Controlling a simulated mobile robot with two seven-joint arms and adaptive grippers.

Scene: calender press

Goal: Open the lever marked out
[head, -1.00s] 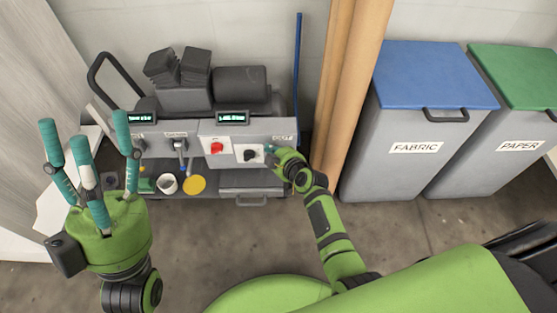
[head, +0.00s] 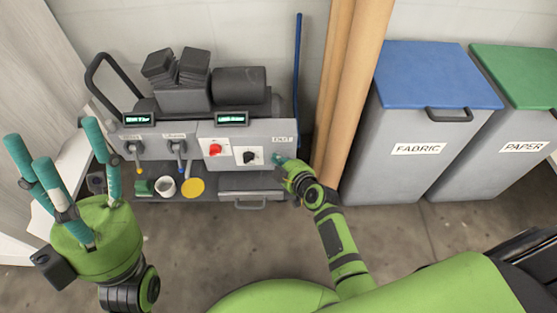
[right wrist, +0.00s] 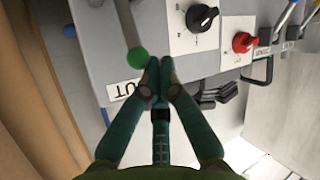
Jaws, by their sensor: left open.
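The lever marked OUT shows in the right wrist view as a grey bar (right wrist: 127,25) with a green ball knob (right wrist: 137,57). Its OUT label (right wrist: 122,89) is also at the right end of the machine front in the head view (head: 283,139). There my right gripper (head: 278,158) hides the lever. In the right wrist view the right gripper's (right wrist: 160,64) fingertips are together, with nothing seen between them. They are beside the green knob; contact cannot be told. My left gripper (head: 54,145) is open and empty, left of the machine.
The grey press front (head: 262,128) carries a red knob (head: 215,150), a black knob (head: 250,157) and two other levers (head: 138,149) (head: 179,149). Brown rolls (head: 350,90) stand close right.

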